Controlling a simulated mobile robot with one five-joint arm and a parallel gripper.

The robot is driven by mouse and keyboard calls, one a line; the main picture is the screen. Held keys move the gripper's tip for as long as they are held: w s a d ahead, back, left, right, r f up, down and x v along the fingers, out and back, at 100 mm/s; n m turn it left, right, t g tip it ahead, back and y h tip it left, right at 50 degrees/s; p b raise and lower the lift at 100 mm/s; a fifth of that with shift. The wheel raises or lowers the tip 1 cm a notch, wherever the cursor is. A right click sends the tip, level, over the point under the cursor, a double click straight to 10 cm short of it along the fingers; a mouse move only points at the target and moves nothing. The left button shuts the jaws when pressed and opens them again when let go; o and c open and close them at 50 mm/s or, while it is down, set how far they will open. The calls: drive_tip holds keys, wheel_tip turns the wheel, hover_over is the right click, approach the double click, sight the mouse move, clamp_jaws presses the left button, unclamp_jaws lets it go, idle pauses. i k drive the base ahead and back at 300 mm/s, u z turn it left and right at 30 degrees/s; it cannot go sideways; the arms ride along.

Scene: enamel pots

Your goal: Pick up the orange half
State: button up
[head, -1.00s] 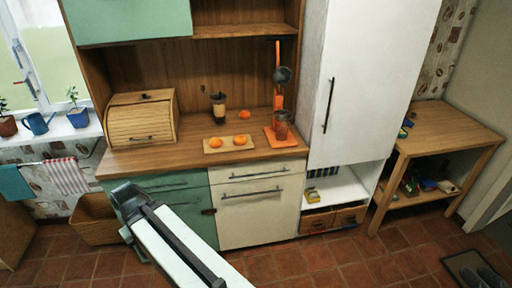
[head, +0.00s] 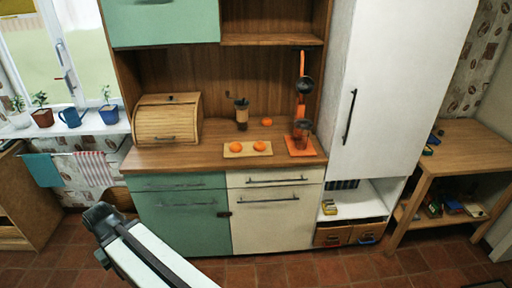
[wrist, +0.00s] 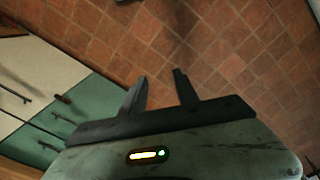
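Two orange pieces lie on a small wooden board on the counter in the head view, a left one (head: 235,147) and a right one (head: 259,146). A third orange (head: 266,121) sits behind the board (head: 247,153). They are too small to tell which is a half. My gripper (wrist: 160,82) shows in the wrist view with its two fingers apart and nothing between them, above the tiled floor. In the head view my arm is low in front of the green cabinet, well below and away from the oranges.
On the counter (head: 190,158) stand a wooden bread box (head: 167,122), a dark grinder-like object (head: 242,115), and a glass jar (head: 301,133) on an orange board (head: 301,147). A tall white cabinet (head: 385,95) bounds the right. Tiled floor in front is open.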

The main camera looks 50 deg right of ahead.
sight(259, 146)
drive_tip(key=u, duration=0.05)
drive_tip(key=i, duration=1)
drive_tip(key=z, duration=0.05)
